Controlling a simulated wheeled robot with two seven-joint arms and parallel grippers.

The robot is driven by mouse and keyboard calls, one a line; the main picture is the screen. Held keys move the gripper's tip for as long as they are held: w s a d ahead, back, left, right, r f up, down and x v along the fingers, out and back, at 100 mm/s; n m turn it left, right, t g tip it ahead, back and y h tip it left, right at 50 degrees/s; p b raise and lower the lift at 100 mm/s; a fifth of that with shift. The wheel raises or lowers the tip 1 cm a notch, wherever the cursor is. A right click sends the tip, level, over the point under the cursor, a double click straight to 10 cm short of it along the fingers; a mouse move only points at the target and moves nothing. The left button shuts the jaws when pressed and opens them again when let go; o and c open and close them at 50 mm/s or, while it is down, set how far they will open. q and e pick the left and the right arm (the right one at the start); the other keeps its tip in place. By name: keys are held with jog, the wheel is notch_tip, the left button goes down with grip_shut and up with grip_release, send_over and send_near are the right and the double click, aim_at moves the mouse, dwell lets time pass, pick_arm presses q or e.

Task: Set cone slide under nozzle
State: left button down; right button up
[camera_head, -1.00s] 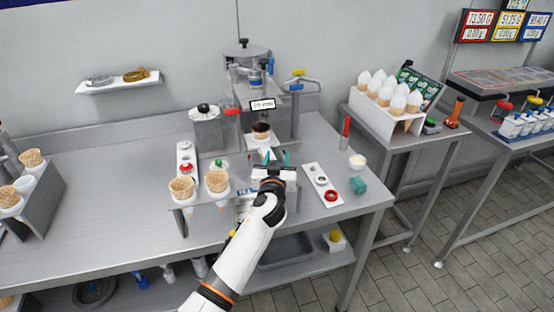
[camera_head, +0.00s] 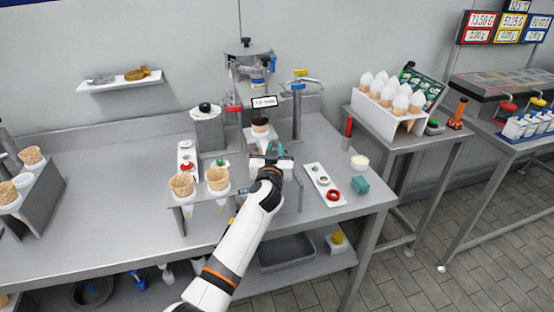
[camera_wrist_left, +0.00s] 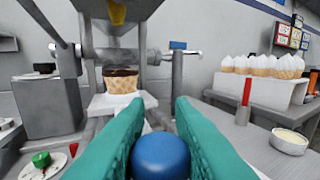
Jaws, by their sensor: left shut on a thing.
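The cone slide (camera_wrist_left: 122,103) is a white holder with a waffle cone (camera_wrist_left: 121,81) upright in it. The cone has a dark brown rim, and it also shows in the head view (camera_head: 260,124) at the front of the machine. A blue knob (camera_wrist_left: 160,156) sits between the teal fingers of my left gripper (camera_head: 268,158), which is shut on it on the near side of the slide. A yellow nozzle (camera_wrist_left: 117,12) is above the cone in the wrist view, nearly in line sideways. Their depth alignment is hard to tell. My right gripper is not in view.
A rack with two waffle cones (camera_head: 217,179) stands left of my left gripper. A white strip with rings (camera_head: 323,184), a teal block (camera_head: 360,185) and a small bowl (camera_head: 359,162) lie to the right.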

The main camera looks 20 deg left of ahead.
pick_arm(q)
jog(key=c, duration=1.5)
grip_release()
jog(key=shift+a+r, duration=0.1)
jog(key=shift+r, duration=0.05)
jog(key=shift+o, duration=1)
jog(key=shift+w+f, duration=0.2)
jog(key=s+d, duration=0.2)
jog(key=s, duration=0.9)
jog(key=shift+s+d+b, duration=0.15)
jog(key=shift+s+b, duration=0.15)
jog(key=shift+s, duration=0.1)
